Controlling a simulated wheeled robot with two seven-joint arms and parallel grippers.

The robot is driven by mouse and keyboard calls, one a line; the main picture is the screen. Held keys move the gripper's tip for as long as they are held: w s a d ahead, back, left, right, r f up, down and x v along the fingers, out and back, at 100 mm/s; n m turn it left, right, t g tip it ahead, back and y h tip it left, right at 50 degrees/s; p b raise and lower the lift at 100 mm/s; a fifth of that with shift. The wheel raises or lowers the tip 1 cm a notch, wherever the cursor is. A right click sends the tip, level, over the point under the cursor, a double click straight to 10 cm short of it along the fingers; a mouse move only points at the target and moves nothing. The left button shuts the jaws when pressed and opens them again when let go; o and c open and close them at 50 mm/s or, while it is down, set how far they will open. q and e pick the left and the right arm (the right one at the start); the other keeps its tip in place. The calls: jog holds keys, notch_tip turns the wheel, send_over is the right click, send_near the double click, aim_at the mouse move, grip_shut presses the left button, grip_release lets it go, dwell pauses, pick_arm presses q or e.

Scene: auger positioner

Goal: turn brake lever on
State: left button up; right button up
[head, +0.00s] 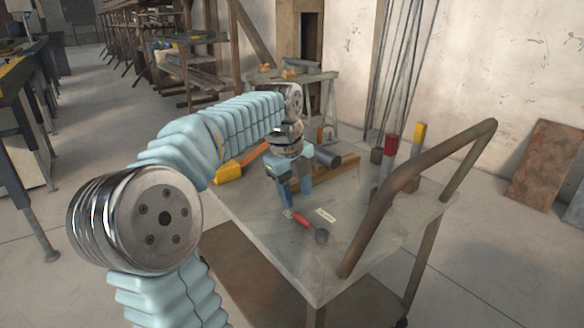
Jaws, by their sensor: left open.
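A small lever with a red grip (302,219) and a dark round end (321,236) lies low on the grey tabletop of a cart; it looks like the brake lever. Its red grip points up and left in the head view, towards my gripper. My left gripper (295,196) is open and points down at the grip's far end. Its fingertips are very close to that end; I cannot tell whether they touch it. The right gripper is not in view.
The cart's tubular handle (378,208) rises at the right of the grey top (355,250). A red block (391,146) and a yellow block (418,136) stand on posts behind it. A yellow-ended tool (229,172) is left.

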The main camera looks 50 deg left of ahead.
pick_arm(q)
notch_tip(320, 180, up, 7)
jog(key=s, duration=0.1)
jog(key=shift+s+p, duration=0.2)
jog(key=shift+p, duration=0.2)
